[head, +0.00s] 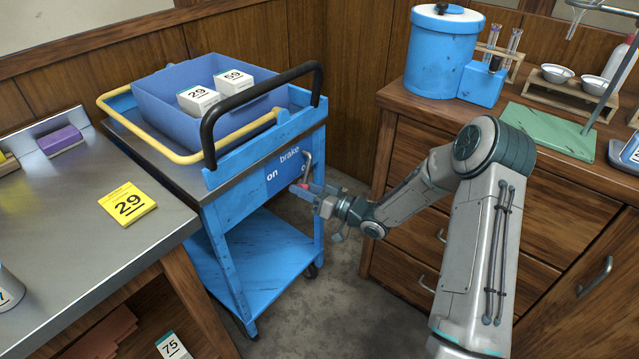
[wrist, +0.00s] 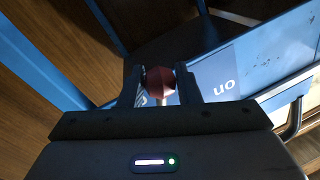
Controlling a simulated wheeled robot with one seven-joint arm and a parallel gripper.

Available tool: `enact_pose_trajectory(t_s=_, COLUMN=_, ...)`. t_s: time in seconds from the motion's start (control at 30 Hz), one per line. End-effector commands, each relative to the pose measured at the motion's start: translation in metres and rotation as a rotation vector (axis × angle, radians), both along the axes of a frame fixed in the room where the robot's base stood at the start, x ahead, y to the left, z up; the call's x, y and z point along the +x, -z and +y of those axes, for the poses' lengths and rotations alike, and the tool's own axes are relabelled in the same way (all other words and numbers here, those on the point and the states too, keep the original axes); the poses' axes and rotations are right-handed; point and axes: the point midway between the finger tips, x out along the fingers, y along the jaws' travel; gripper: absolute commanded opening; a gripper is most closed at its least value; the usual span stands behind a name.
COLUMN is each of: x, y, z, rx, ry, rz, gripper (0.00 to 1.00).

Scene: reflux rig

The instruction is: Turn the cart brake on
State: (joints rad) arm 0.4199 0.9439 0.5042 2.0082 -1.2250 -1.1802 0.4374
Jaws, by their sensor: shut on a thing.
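The blue cart (head: 245,285) stands between the metal bench and the wooden cabinet. Its end panel (head: 283,170) carries the words "brake" and "on"; other lettering is partly hidden by my gripper. The "on" lettering (wrist: 222,86) also shows, upside down, in the wrist view. My gripper (head: 307,190) is at this panel, to the right of "on". In the wrist view my gripper (wrist: 160,90) has its fingers on both sides of a red knob (wrist: 159,80) and is shut on it. The knob's stem and exact lever angle are mostly hidden.
The cart's top holds a blue bin (head: 165,100) with two white numbered boxes, and a black handle (head: 265,100) arches above the panel. A yellow rail (head: 180,155) runs round the bin. The wooden cabinet (head: 420,170) is close on the right; bare floor (head: 345,260) lies between.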

Motion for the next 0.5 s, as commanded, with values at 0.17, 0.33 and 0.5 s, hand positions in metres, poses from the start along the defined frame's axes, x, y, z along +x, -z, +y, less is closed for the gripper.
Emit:
enact_pose_trajectory(t_s=0.17, x=0.0002, y=-0.0007, z=0.0008, rx=0.002, ry=0.000, rz=-0.001, gripper=0.00)
enact_pose_trajectory(t_s=0.33, x=0.0004, y=-0.0007, z=0.0003, rx=0.001, ry=0.000, rz=-0.002, gripper=0.52)
enact_pose_trajectory(t_s=0.5, x=0.0006, y=-0.0007, z=-0.0014, rx=0.001, ry=0.002, rz=-0.003, gripper=0.52)
